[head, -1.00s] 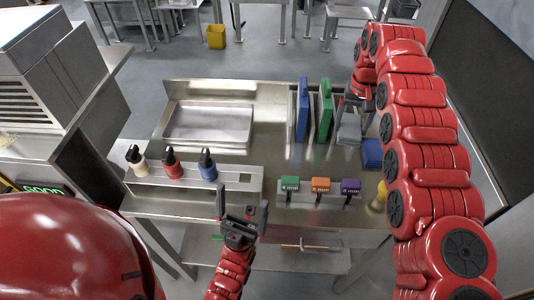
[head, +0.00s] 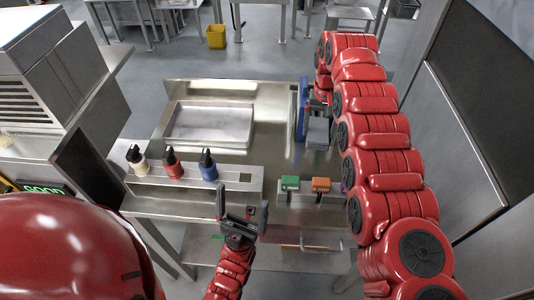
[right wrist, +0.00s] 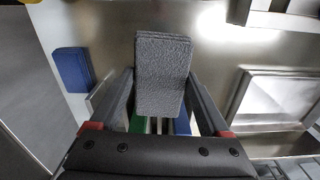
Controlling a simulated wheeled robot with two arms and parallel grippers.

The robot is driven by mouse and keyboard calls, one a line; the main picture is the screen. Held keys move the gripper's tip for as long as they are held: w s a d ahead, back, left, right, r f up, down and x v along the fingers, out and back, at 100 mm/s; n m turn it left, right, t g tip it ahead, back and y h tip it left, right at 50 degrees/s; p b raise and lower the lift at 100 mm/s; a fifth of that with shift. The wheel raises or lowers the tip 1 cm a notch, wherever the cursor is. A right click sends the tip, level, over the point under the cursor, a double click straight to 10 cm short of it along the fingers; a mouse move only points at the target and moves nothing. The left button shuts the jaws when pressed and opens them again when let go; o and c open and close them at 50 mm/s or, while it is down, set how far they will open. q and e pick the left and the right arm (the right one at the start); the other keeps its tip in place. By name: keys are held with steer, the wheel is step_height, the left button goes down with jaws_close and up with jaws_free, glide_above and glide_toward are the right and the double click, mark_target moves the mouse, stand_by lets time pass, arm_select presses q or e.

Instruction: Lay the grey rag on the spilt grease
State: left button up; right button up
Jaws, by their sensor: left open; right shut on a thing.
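The grey rag (head: 318,132) is a folded textured cloth, held in my right gripper (head: 318,103) above the right part of the steel counter (head: 270,133). In the right wrist view the rag (right wrist: 163,72) sits between the two fingers and sticks out past them. My left gripper (head: 242,214) is open and empty in front of the counter's front edge. I cannot make out the spilt grease clearly; the steel has bright reflections that could hide it.
A shallow steel tray (head: 208,123) lies at the counter's back left. A blue board (head: 302,112) stands close to the rag. Squeeze bottles (head: 172,163) and green and orange tags (head: 290,183) line the front. A blue cloth (right wrist: 73,70) lies in the right wrist view.

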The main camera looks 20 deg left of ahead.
steer(key=shift+s+a+f, duration=0.2)
steer(key=shift+a, duration=0.3)
steer(key=s+a+f+n, duration=0.1)
steer(key=s+a+f, duration=0.1)
steer(key=s+a, duration=0.4)
steer(key=p, duration=0.3)
glide_above(285, 170)
step_height(285, 170, down, 6)
steer(key=shift+f, duration=0.6)
steer(key=shift+w+f, duration=0.1)
steer(key=shift+f, duration=1.35)
